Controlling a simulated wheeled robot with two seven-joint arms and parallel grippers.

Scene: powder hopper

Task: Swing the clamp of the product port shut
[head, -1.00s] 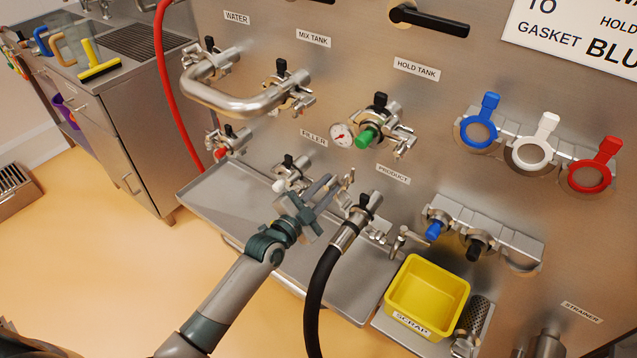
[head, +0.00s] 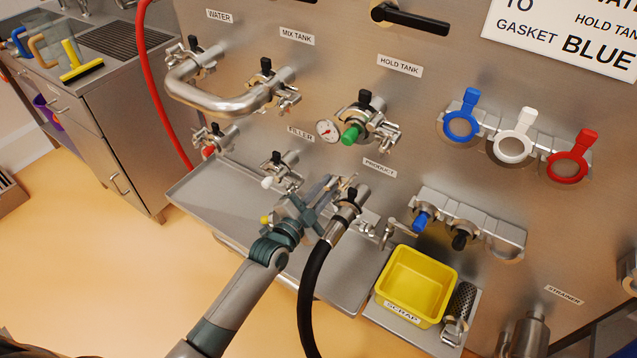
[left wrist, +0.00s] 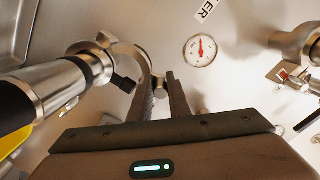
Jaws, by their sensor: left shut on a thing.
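The product port, under the PRODUCT label (head: 380,167), has the steel end (head: 341,216) of a black hose (head: 312,275) on it. Its steel clamp (left wrist: 134,52) curves around the joint in the left wrist view, with a black knob beside it. My left gripper (head: 333,186) is right at the port, left of the hose end. In the left wrist view its two fingers (left wrist: 163,88) are close together, shut on a part of the clamp. The fingers hide much of that part, so I cannot tell how far the clamp is closed. My right gripper is not in view.
The filler port (head: 280,165) is just left of the gripper. A pressure gauge (head: 327,130) and green-capped valve (head: 351,134) are above. A steel tray (head: 225,205) lies below. A yellow scrap bin (head: 417,283) and parts rack (head: 470,222) stand to the right.

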